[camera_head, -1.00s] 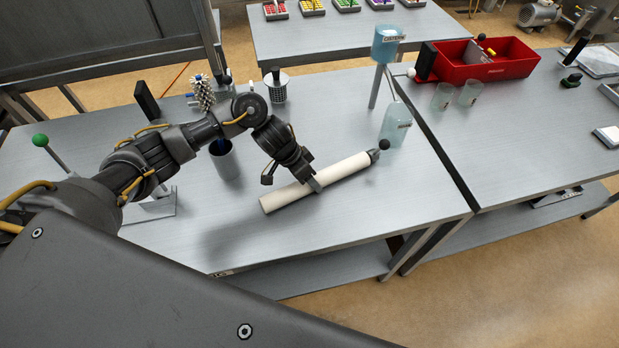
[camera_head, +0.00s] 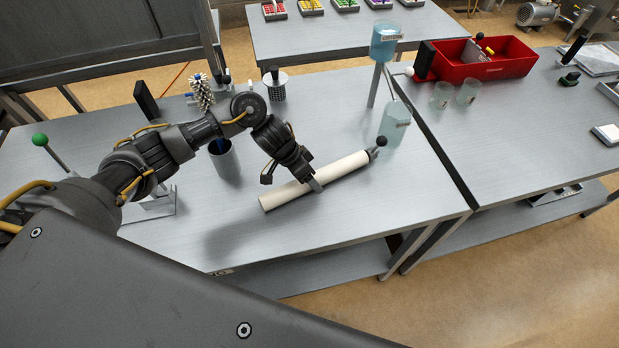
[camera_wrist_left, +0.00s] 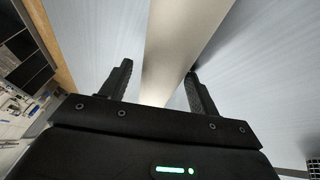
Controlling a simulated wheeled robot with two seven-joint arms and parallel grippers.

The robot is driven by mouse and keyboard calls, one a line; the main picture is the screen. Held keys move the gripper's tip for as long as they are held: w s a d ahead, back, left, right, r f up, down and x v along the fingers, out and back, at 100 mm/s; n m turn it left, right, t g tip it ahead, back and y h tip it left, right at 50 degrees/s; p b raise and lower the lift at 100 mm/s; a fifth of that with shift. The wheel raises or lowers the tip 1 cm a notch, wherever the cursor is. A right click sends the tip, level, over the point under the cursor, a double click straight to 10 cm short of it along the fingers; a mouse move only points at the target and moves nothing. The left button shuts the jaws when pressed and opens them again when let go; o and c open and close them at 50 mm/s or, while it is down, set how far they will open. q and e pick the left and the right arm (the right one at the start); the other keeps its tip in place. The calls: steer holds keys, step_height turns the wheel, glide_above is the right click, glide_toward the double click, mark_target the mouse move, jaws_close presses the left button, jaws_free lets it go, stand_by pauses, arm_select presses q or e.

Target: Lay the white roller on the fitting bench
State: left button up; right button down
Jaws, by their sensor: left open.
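The white roller (camera_head: 343,167) lies at a slant on the grey bench (camera_head: 270,235), with a dark end piece at its upper right end. My left gripper (camera_head: 312,184) is at the middle of the roller, above the bench. In the left wrist view the white roller (camera_wrist_left: 180,45) runs between the two fingers of my left gripper (camera_wrist_left: 158,72). The fingers are apart, one on each side, with a gap visible on the left side. Part of the roller is hidden behind the fingers in the head view. My right gripper is not in view.
A red bin (camera_head: 505,68) is on the right bench. The front left bench surface is clear.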

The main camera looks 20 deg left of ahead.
arm_select(q)
steer(key=shift+a+f, duration=0.25)
steer(key=shift+a, duration=0.15)
steer(key=v, duration=1.1)
steer(key=shift+d, duration=0.35)
steer(key=shift+d+r, duration=0.1)
steer(key=shift+r, duration=0.05)
